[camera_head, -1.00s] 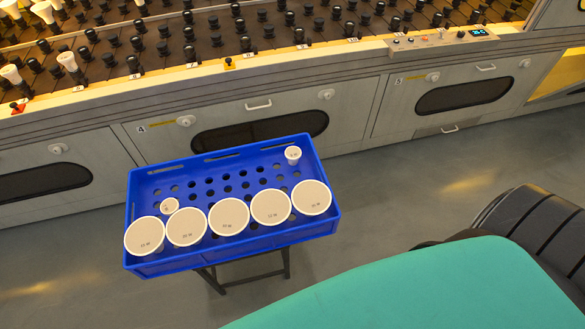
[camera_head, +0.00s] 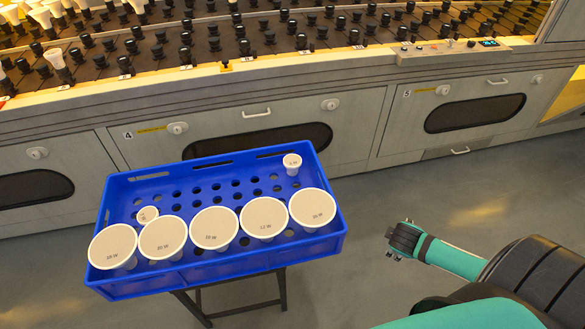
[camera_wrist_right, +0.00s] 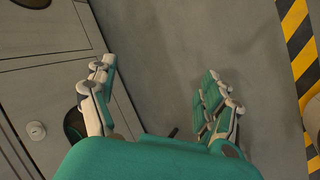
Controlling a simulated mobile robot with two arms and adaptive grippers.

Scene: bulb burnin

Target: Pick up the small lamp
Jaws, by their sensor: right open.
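Two small lamps stand in the blue crate (camera_head: 215,270). One small lamp (camera_head: 292,162) is near the crate's back right corner, and another small lamp (camera_head: 148,215) is at the left, behind the large lamps. Both have round white tops. My right gripper (camera_head: 393,238) shows in the head view to the right of the crate, apart from it. In the right wrist view my right gripper (camera_wrist_right: 160,105) is open and empty, with bare floor between its fingers. My left gripper is in no view.
Several large white lamps (camera_head: 214,228) stand in a row along the crate's front. The crate rests on a dark stand (camera_head: 240,309). Behind it is a long rack (camera_head: 290,45) of black sockets over grey cabinet doors. Floor to the crate's right is clear.

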